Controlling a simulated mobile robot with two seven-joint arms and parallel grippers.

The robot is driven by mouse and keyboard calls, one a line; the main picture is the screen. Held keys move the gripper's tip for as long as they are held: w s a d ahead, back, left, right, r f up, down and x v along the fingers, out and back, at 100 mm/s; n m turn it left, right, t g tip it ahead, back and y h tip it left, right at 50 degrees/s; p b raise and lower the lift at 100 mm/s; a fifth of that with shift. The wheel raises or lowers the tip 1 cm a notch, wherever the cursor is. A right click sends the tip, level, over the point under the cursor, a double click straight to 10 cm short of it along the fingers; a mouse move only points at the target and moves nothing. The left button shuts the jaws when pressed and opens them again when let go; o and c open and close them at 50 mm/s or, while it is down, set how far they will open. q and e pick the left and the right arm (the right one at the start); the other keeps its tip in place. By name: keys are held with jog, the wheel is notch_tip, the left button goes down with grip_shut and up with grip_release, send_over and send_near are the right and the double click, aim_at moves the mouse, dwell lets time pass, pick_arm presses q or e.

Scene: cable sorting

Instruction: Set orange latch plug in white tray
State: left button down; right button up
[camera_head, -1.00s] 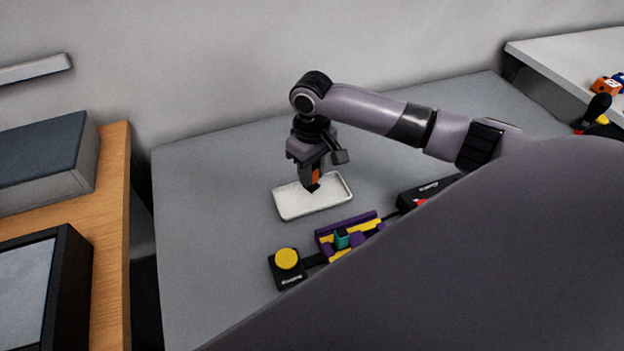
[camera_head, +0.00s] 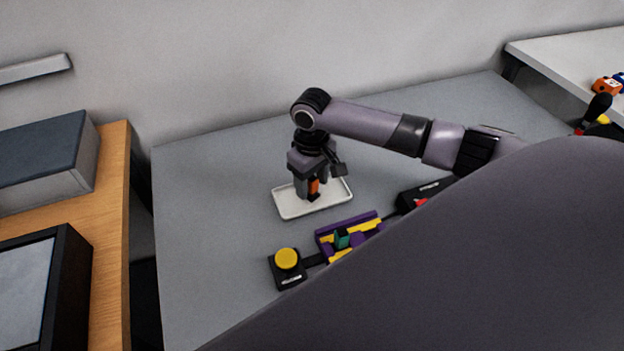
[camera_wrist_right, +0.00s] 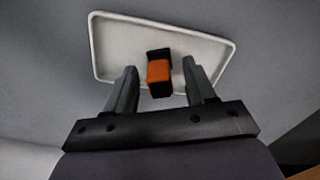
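The orange latch plug (camera_head: 314,187), orange with a black end, stands about upright at the white tray (camera_head: 289,211). Its black end is down at the tray floor, though exact contact is hard to tell. In the right wrist view the plug (camera_wrist_right: 159,74) sits between the two fingers of my right gripper (camera_wrist_right: 158,85), with a gap on each side. The tray (camera_wrist_right: 112,45) lies behind it there. My right gripper (camera_head: 311,190) is open around the plug, low over the tray. My left gripper is not in view.
A purple and yellow fixture (camera_head: 348,238) lies in front of the tray, beside a black box with a yellow button (camera_head: 287,259). A black box (camera_head: 424,192) stands to its right. The grey table (camera_head: 210,190) is clear left of the tray.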

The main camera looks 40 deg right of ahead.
aim_at(312, 179)
notch_tip(312, 179, up, 12)
jog(key=shift+r+p, duration=0.2)
jog(key=shift+p, duration=0.2)
jog(key=shift+f, duration=0.1)
dwell(0.5)
